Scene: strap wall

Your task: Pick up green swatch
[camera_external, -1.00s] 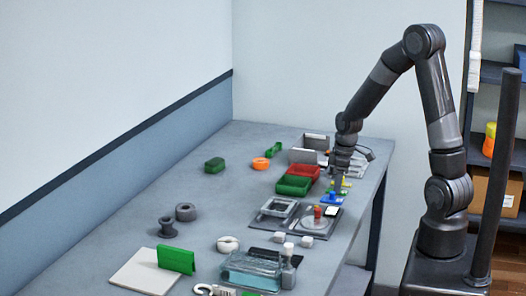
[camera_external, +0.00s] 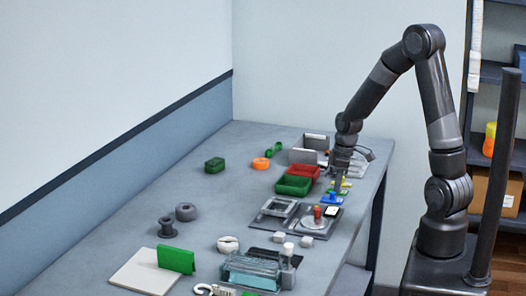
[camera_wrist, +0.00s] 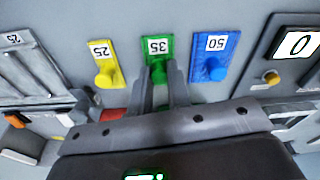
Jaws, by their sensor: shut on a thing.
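The green swatch (camera_wrist: 158,50) is a small upright-labelled plate marked 35, with a knob at its lower end in the wrist view. My gripper (camera_wrist: 160,80) is shut on the green swatch by its knob. The swatch appears level with its neighbours; I cannot tell whether it is off the surface. In the external view my gripper (camera_external: 338,183) is low over the right side of the table and hides most of the swatch.
A yellow swatch (camera_wrist: 103,62) marked 25 and a blue swatch (camera_wrist: 212,58) marked 50 flank the green one closely. Red (camera_external: 303,170) and green (camera_external: 293,185) trays stand just left of my gripper. The table's left middle is mostly clear.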

